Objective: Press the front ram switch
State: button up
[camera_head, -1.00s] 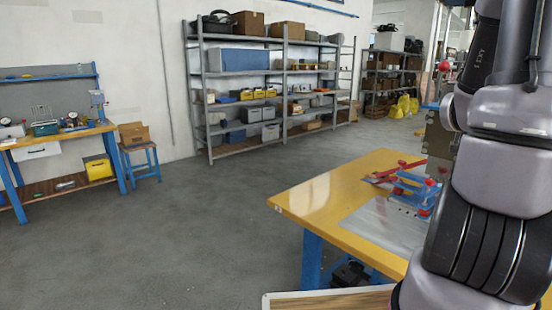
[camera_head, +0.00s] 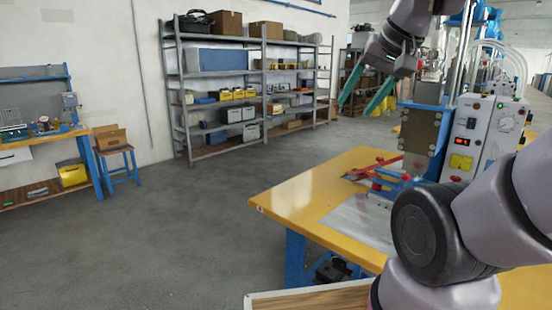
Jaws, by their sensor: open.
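The weld machine's white control box (camera_head: 484,135) stands on the yellow table at right. Its face shows a small red display (camera_head: 462,142), a yellow panel (camera_head: 460,163), a round dial (camera_head: 506,123) and small buttons. I cannot tell which control is the front ram switch; my arm hides the lower right of the machine. My gripper (camera_head: 357,107) is open and empty, with two teal fingers pointing down and left. In the picture it is above the table's back edge, left of the machine's metal head (camera_head: 420,132), apart from it.
A blue fixture with red knobs (camera_head: 388,184) sits on a grey plate on the yellow table (camera_head: 290,200). Shelving (camera_head: 225,100) lines the back wall. A workbench (camera_head: 45,140) and blue stool (camera_head: 117,152) stand at left. The grey floor between is clear.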

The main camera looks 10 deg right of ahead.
aim_at(472, 122)
jog(key=z, duration=1.5)
